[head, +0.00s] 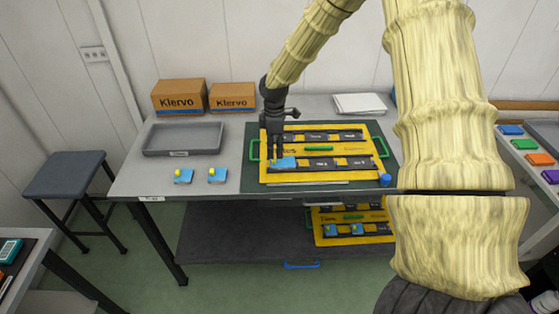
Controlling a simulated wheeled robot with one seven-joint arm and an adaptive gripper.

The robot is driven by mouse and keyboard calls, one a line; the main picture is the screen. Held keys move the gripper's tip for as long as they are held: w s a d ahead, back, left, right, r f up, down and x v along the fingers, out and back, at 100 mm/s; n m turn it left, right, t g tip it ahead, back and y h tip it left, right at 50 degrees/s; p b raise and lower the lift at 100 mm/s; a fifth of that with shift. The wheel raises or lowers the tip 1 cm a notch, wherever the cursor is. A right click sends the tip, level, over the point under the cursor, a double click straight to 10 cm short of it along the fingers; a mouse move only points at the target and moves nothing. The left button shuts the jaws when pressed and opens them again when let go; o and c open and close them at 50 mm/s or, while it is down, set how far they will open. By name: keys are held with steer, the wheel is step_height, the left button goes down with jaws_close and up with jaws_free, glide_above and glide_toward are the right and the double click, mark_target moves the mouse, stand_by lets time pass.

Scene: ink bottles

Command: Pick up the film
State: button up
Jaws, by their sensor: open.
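I cannot tell for certain which thing is the film. My gripper (276,153) is open and points down over the left part of a yellow board (374,174) on the table. A small flat blue piece (287,163) lies on the board's front dark strip, right at or under my fingertips. I cannot tell whether the fingers touch it. Two similar blue pieces with yellow tops lie on the table to the left, one here (184,177) and one beside it (218,176).
A grey tray (150,150) and two cardboard boxes (179,94) stand on the left of the table. White sheets (360,103) lie at the back. A blue block (385,180) is by the board's front right corner. Another yellow board (325,237) is on the lower shelf (230,235).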

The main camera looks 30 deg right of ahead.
mark_target(282, 160)
steer(key=shift+f+p, duration=0.8)
steer(key=shift+f, duration=1.5)
steer(key=c, duration=0.7)
